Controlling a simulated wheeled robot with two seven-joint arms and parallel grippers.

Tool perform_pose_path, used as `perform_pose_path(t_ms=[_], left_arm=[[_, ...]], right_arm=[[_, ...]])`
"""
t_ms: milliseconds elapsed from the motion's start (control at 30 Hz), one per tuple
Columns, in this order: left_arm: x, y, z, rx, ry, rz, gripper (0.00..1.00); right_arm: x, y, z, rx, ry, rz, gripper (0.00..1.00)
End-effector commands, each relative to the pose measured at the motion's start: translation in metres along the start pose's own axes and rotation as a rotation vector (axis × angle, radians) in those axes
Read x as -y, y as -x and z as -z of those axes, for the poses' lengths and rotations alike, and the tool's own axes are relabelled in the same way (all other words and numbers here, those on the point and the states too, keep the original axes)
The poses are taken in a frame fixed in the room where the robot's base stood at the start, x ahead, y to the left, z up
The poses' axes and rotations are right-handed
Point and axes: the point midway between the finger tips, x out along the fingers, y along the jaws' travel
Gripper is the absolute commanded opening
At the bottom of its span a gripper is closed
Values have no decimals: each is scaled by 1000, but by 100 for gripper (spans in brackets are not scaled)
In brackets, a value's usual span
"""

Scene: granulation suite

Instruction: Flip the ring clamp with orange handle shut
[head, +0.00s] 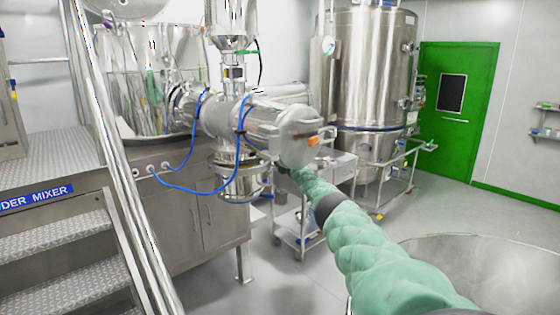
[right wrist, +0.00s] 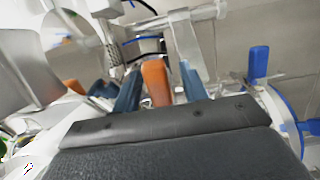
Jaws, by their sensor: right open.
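The ring clamp's orange handle (head: 313,141) shows in the head view at the round end of the horizontal steel housing (head: 262,122). In the right wrist view an orange handle (right wrist: 155,82) stands between the two blue fingers of my right gripper (right wrist: 160,70). The fingers are apart, with a gap visible beside the handle, so the gripper is open around it and not clamped. In the head view my green-sleeved right arm reaches up to the housing's end, and its fingers are hard to make out there. The clamp's ring is mostly hidden. My left gripper is not in view.
A second orange piece (right wrist: 75,87) and a blue handle (right wrist: 259,62) flank the gripper in the right wrist view. Blue hoses (head: 205,192) hang below the housing. A steel trolley (head: 298,225) stands beneath.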

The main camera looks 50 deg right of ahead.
Motion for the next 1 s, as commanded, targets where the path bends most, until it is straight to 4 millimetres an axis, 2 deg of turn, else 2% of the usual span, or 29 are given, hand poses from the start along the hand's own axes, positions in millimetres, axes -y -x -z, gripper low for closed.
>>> perform_pose_path(t_ms=[267, 567, 633, 767, 1000], left_arm=[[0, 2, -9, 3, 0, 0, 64], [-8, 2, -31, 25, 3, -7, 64], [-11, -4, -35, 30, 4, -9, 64], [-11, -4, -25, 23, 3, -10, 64], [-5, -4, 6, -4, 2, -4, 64]], right_arm=[[2, 10, -1, -2, 1, 0, 44], [-1, 26, 0, -2, 3, 1, 44], [3, 30, 0, -1, 3, 1, 44], [3, 38, -1, -1, 2, 1, 44], [3, 55, 1, -3, 2, 1, 44]])
